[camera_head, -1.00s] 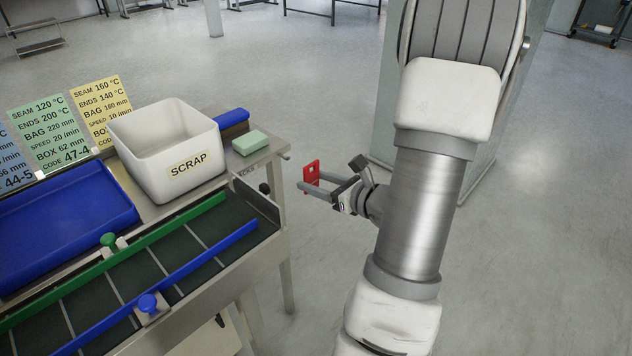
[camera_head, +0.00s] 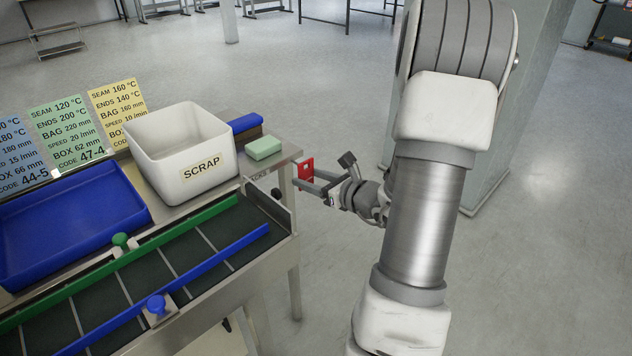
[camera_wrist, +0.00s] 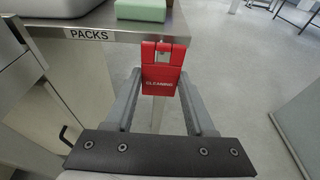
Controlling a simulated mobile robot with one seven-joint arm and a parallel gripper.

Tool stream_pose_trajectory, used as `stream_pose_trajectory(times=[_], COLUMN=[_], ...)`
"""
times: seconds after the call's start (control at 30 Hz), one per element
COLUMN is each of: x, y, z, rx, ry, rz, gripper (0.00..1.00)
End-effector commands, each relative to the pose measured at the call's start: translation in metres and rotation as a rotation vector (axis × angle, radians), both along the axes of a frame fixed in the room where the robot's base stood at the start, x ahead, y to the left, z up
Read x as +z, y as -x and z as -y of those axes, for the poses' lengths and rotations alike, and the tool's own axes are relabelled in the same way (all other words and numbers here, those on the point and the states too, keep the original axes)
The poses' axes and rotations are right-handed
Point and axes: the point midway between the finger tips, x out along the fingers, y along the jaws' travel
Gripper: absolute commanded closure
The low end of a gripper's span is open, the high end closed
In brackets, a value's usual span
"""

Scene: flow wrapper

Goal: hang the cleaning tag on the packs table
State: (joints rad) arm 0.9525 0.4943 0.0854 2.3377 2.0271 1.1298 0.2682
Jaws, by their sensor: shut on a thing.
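The red cleaning tag (camera_wrist: 162,84) is held between the two fingers of my gripper (camera_wrist: 161,98) in the wrist view, its lettering facing the camera. In the head view the tag (camera_head: 306,168) is at the fingertips of my gripper (camera_head: 312,180), beside the right end of the packs table. The packs table (camera_wrist: 120,36) carries a PACKS label (camera_wrist: 87,35) on its edge, to the left of the tag. The tag's upper part, with a notch, is at the table's edge near its corner in the wrist view. I cannot tell whether it touches the edge.
On the table (camera_head: 289,154) stand a white SCRAP bin (camera_head: 204,172), a green block (camera_head: 264,149) and a blue item (camera_head: 246,122). A conveyor with green and blue rails (camera_head: 210,262) runs in front. Open floor lies to the right of the table.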

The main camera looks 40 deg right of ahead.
Motion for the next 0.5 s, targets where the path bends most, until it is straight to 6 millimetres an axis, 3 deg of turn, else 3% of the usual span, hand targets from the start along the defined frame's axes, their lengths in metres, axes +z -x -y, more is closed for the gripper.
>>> stream_pose_trajectory(times=[0.5], x=[-0.007], y=[-0.029], z=[-0.005], rx=[0.001], ry=[0.000], rz=[0.002], gripper=[0.97])
